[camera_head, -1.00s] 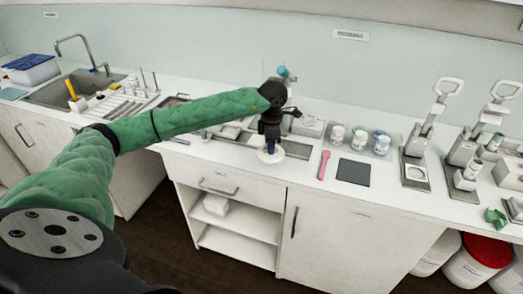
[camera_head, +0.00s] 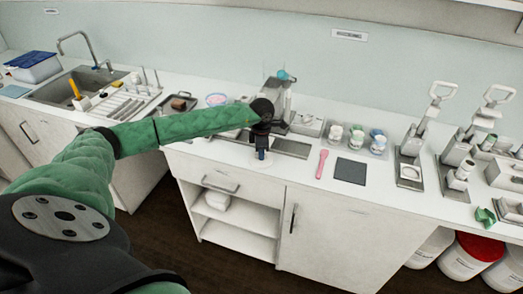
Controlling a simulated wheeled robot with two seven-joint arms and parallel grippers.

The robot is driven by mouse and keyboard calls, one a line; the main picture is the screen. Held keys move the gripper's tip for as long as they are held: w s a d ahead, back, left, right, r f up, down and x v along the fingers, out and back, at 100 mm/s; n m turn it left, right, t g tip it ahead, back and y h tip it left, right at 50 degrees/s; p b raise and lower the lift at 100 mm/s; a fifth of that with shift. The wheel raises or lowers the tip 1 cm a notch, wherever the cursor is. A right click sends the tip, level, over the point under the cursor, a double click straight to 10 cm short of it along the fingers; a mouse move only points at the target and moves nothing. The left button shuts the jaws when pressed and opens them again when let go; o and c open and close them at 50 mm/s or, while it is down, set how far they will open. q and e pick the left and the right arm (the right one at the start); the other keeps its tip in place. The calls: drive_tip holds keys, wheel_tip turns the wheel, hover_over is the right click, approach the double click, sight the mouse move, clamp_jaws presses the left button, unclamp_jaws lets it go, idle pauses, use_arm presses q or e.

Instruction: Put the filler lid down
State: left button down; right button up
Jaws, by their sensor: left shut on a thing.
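My left gripper (camera_head: 261,154) points down over the front part of the counter, left of the pink spatula. It is shut on the filler lid, a pale disc (camera_head: 264,163) just under the fingertips. The lid is small and white against the white counter, so I cannot tell whether it touches the top or hangs just above it. The filler, a grey machine with a teal knob (camera_head: 283,75), stands behind the gripper, partly hidden by my arm. My right gripper is not in view.
A pink spatula (camera_head: 321,164) and a dark square mat (camera_head: 351,171) lie to the right. Several small jars (camera_head: 357,136) stand behind them. Metal presses (camera_head: 411,146) stand further right. A sink (camera_head: 80,88) and drying rack (camera_head: 126,103) are at the left. Open shelves (camera_head: 238,224) are below the counter.

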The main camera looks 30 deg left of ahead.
use_arm(q)
drive_tip(key=shift+f, duration=0.1)
idle(0.3)
drive_tip(key=shift+f, duration=0.1)
drive_tip(key=c, duration=1.5)
unclamp_jaws()
drive_tip(key=shift+c, duration=0.2)
